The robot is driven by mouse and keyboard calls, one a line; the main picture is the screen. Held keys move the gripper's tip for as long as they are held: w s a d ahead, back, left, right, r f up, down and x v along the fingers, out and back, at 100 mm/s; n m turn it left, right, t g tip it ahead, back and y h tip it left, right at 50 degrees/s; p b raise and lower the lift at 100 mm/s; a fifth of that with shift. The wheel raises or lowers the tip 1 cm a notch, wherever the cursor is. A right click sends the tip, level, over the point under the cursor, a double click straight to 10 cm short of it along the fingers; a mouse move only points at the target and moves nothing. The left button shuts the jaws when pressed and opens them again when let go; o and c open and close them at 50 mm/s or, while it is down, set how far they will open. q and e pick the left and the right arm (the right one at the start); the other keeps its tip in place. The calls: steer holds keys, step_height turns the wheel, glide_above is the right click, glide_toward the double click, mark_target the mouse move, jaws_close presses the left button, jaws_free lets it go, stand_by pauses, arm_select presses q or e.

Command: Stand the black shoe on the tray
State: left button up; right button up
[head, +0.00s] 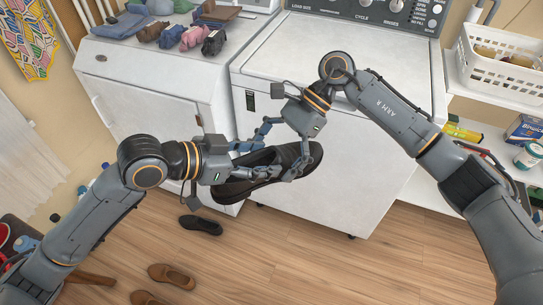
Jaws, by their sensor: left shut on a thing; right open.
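The black shoe (262,174) is in the air in front of the white machines, above the floor, lying roughly lengthwise across the view. My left gripper (245,165) comes in from the left and is shut on the shoe. My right gripper (278,158) reaches down from the upper right, with its fingers spread open on either side of the shoe's middle and right part. I cannot tell whether the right fingers touch it. The fingers hide parts of the shoe. I cannot make out a tray in this view.
Another dark shoe (201,225) and brown shoes (172,276) lie on the wood floor (340,275). Folded clothes and rolled socks (192,37) are on the left machine (165,110). The right machine's top (300,55) has clear room. A white basket (500,65) is at right.

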mark_target(243, 162)
steer(key=shift+r, duration=0.1)
